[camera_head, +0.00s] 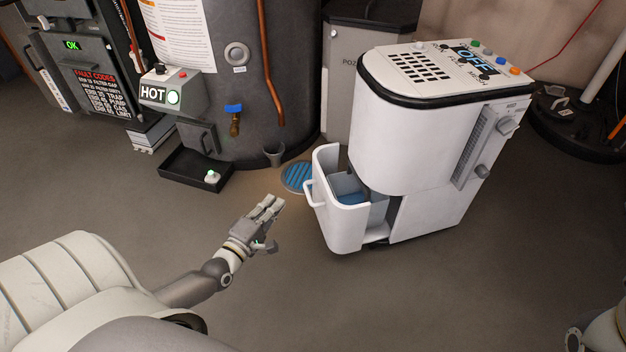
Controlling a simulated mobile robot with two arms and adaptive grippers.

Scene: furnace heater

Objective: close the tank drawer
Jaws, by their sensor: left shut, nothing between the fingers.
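The tank drawer (342,220) is a white bin with a handle on its outer face. It is pulled out to the left from the lower part of a white machine (410,146) with a black-rimmed top and an "OFF" display. Something blue shows inside the drawer. My left gripper (270,207) is shut and empty over the floor, left of the drawer and apart from it. Part of my right arm (602,332) shows at the lower right corner; its gripper is out of view.
A dark grey cylindrical tank (262,95) stands behind, with a blue-handled tap (234,110). A black tray (197,177) and a blue round grate (298,176) lie on the floor. A "HOT" box (168,92) is at the left. Floor before the machine is clear.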

